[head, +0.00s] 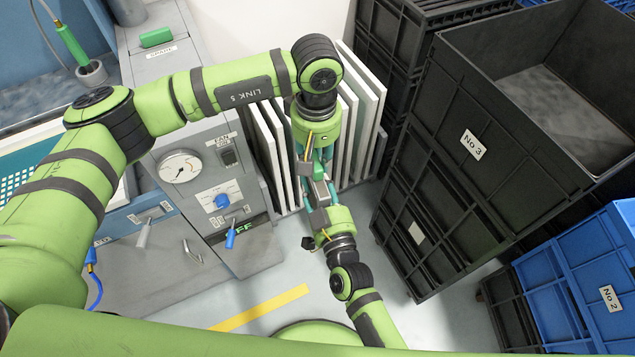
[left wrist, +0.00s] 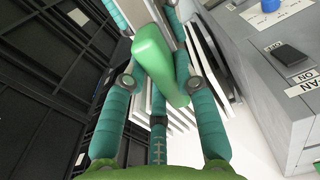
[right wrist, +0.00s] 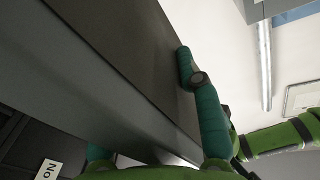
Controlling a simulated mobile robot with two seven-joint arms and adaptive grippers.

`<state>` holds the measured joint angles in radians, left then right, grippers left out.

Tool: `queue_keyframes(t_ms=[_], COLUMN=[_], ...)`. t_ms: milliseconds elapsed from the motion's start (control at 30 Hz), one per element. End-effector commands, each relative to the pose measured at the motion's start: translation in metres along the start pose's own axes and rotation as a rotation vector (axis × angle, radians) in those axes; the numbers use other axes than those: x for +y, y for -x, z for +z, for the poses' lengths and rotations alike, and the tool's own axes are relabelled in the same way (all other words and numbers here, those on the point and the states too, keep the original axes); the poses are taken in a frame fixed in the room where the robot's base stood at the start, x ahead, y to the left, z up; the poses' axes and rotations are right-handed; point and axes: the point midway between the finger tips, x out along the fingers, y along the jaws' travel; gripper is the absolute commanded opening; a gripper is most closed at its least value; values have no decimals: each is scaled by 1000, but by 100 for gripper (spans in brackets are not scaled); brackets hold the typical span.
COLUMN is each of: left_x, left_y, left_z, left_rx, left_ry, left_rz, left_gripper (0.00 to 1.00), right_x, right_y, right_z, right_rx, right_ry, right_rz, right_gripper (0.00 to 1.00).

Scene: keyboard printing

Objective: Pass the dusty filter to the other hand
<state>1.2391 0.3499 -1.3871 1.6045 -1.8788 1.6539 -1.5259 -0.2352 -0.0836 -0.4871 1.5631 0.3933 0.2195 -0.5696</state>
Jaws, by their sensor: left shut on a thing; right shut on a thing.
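The dusty filter (head: 320,191) is a small grey piece between my two grippers in the head view, mostly hidden by them. My left gripper (head: 318,172) comes down from above and is shut on it. In the left wrist view its green handle (left wrist: 160,62) lies between the teal fingers. My right gripper (head: 323,204) reaches up from below and is also shut on the filter. In the right wrist view the filter's grey body (right wrist: 110,70) fills much of the picture, close up, with one teal finger along its right side. The exact finger contacts are hidden.
White panels (head: 365,110) stand in a rack behind the grippers. Black crates, one labelled No 3 (head: 473,145), stand at the right, with a blue No 2 crate (head: 610,297) in front. A grey machine cabinet (head: 205,190) with gauge and knobs is at the left.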

Motion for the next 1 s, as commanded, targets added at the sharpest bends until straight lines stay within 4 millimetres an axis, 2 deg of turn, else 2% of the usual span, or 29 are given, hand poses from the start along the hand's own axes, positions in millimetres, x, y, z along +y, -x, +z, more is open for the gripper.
queue_keyframes(t_ms=[33, 133, 167, 200, 233, 667, 833, 1000], left_x=[6, 7, 7, 7, 7, 4, 4, 4], left_y=[4, 5, 5, 5, 5, 6, 27, 64], left_z=[2, 3, 3, 3, 3, 0, 0, 0], left_rx=[-3, -3, -3, -3, -3, 0, 4, 4], left_ry=[-3, -3, -3, -4, -4, -1, -3, -1], left_rz=[21, 23, 23, 23, 23, 14, 15, 17], left_gripper=[0, 0, 37, 53, 57, 57, 57, 57], right_x=[-6, -7, -7, -8, -8, -4, -3, -3], right_y=[1, 2, 1, 2, 2, 1, 1, 1], right_z=[3, 4, 3, 4, 4, 2, 2, 2], right_rx=[-11, -13, -11, -12, -13, -7, -6, -6], right_ry=[3, 3, 3, 4, 4, 3, 3, 3], right_rz=[-13, -15, -15, -15, -15, -8, -7, -6], right_gripper=[0, 0, 0, 0, 0, 0, 0, 0])
